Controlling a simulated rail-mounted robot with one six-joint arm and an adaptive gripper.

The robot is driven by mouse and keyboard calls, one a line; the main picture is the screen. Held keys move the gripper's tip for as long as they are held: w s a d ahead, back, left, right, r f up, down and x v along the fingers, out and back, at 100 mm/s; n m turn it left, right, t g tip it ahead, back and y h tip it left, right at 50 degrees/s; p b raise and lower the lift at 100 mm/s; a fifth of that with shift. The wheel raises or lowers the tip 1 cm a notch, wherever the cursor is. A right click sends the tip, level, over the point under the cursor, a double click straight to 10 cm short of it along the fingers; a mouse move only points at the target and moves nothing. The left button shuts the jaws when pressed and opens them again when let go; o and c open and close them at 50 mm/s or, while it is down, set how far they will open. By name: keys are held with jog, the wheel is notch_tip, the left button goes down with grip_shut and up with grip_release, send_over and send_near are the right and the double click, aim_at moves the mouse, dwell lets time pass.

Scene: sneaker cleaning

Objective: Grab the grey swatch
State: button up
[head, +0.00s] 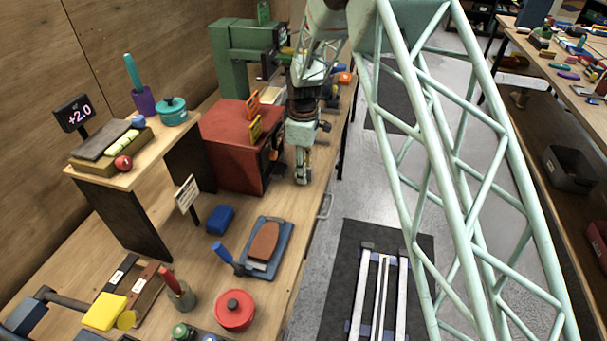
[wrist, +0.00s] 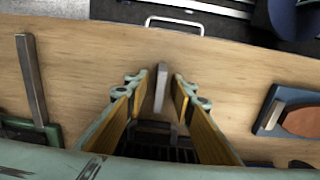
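A thin grey piece (wrist: 160,88) shows between my fingertips in the wrist view; it may be the grey swatch, but I cannot be sure. My gripper (wrist: 156,88) is open around it, with a narrow gap visible on each side. The fingers have yellowish inner faces, and a dark slotted shape lies between them lower down. In the head view my gripper (head: 302,178) points down beside the front of the red box, near the bench's right edge. The grey piece cannot be made out there.
The red box (head: 228,150) stands left of my gripper. A blue tray with a brown sole (head: 264,241) lies nearer, and also shows in the wrist view (wrist: 302,121). A blue block (head: 220,220) and a small sign (head: 186,195) stand nearby. A drawer handle (wrist: 174,23) juts out beyond the bench edge.

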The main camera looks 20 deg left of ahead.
grip_shut()
jog(key=shift+r, duration=0.15)
dwell(0.4)
jog(key=shift+r+p, duration=0.3)
jog(key=shift+r, duration=1.4)
jog(key=shift+s+d, duration=0.2)
jog(key=shift+s, duration=0.1)
jog(key=s+d, duration=0.2)
jog(key=s, duration=0.2)
jog(key=s+d+r, duration=0.1)
jog(key=s+d, duration=0.1)
jog(key=s, duration=0.3)
jog(key=s+d, duration=0.3)
jog(key=s, duration=0.1)
jog(key=shift+s+r, duration=0.15)
jog(key=shift+s, duration=0.2)
